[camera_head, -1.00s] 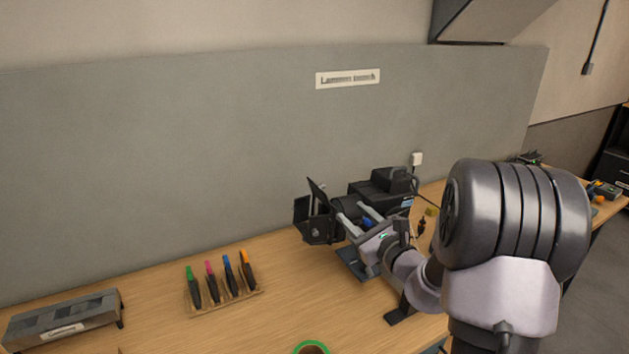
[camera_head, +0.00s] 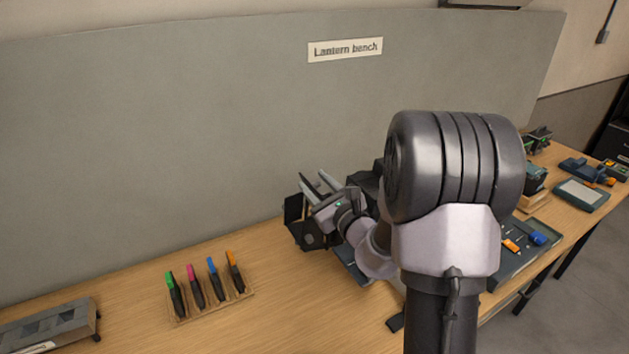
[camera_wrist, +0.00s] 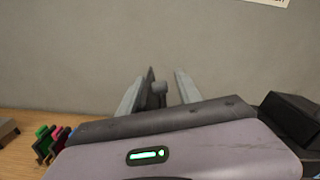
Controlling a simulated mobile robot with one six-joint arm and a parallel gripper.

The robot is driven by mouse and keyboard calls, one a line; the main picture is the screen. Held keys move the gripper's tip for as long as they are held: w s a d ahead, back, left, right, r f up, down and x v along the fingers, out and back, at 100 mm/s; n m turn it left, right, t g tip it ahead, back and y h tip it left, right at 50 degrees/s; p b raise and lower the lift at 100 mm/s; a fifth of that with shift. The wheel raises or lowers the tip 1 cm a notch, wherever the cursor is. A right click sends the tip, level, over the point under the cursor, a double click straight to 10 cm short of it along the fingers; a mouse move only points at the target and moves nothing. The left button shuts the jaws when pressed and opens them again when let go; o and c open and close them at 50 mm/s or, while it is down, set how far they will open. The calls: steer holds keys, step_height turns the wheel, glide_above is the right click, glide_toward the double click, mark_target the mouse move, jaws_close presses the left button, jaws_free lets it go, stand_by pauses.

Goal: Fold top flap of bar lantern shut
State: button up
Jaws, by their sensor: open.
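The black bar lantern stands on the bench, its body (camera_head: 369,184) mostly hidden behind my arm. Its top flap (camera_head: 306,182) is a thin dark panel standing up from the lantern's front, seen nearly edge-on. A side flap (camera_head: 293,215) sticks out at the left. My gripper (camera_head: 318,178) is open at the top flap. In the wrist view the fingers (camera_wrist: 158,84) point at the wall, with the thin dark flap edge (camera_wrist: 149,84) between them, close beside the left finger. I cannot tell whether they touch.
A wooden rack (camera_head: 211,305) of several colored markers stands left of the lantern. A grey box (camera_head: 45,325) sits at the far left. A tray (camera_head: 525,250) with small parts lies at the right. The grey back panel (camera_head: 180,150) rises close behind the lantern.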

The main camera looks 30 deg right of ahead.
steer(key=shift+s, duration=0.1)
jaws_close()
steer(key=shift+d+r+m+p, duration=0.2)
steer(key=shift+d+m+p, duration=0.15)
steer(key=shift+m+p, duration=0.7)
steer(key=shift+d+m+p, duration=0.25)
steer(key=shift+m+p, duration=0.05)
steer(key=shift+m, duration=0.45)
steer(key=shift+d+f+m, duration=0.2)
steer(key=shift+f+m, duration=0.1)
steer(key=shift+m, duration=0.2)
